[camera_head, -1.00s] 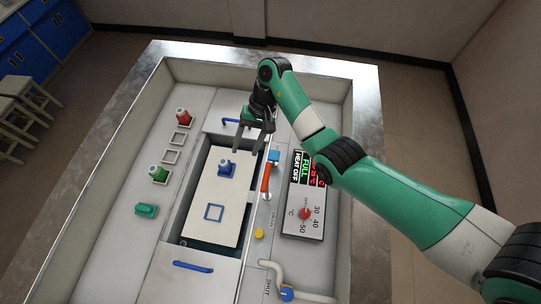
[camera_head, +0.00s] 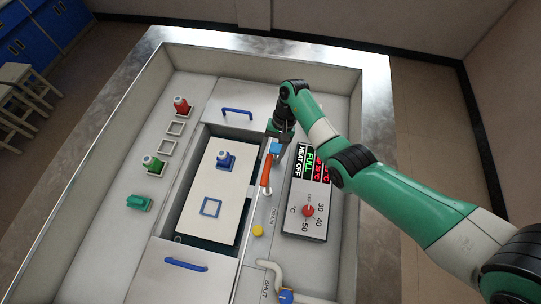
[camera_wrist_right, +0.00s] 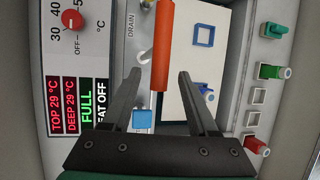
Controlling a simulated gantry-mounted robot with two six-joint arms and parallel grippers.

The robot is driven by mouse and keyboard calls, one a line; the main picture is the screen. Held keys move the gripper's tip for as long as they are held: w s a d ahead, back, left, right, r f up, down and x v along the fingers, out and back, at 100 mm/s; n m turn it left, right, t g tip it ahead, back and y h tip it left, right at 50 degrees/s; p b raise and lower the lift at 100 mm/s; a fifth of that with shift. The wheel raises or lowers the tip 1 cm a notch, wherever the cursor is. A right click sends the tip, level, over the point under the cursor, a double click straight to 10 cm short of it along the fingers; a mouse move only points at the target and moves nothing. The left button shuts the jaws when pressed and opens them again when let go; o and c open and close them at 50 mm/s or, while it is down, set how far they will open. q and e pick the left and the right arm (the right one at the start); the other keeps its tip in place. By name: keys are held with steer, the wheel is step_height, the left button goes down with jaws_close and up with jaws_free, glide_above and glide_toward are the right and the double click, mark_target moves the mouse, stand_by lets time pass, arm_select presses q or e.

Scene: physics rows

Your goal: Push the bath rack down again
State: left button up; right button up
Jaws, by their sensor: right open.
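The bath rack (camera_head: 210,185) is a pale flat plate in the rectangular bath, with a blue-capped bottle (camera_head: 225,160) and an empty blue square outline on it. Beside the bath's right edge is a red-orange handle (camera_head: 266,170), with a blue block (camera_head: 276,146) at its far end. My right gripper (camera_head: 274,150) is over the block end of this handle. In the right wrist view its open fingers (camera_wrist_right: 159,75) point along either side of the red handle (camera_wrist_right: 163,45), with the blue block (camera_wrist_right: 142,118) nearer the palm. I cannot tell whether they touch anything. My left gripper is out of view.
A panel (camera_head: 308,195) with a red dial and a display reading FULL and HEAT OFF lies right of the handle. A yellow button (camera_head: 258,231) is nearby. Blue-handled covers flank the bath. Red and green bottles (camera_head: 152,163) stand on the left ledge.

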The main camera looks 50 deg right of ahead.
steer(key=shift+a+f, duration=0.2)
steer(key=shift+f, duration=0.25)
jaws_close()
stand_by(1.1)
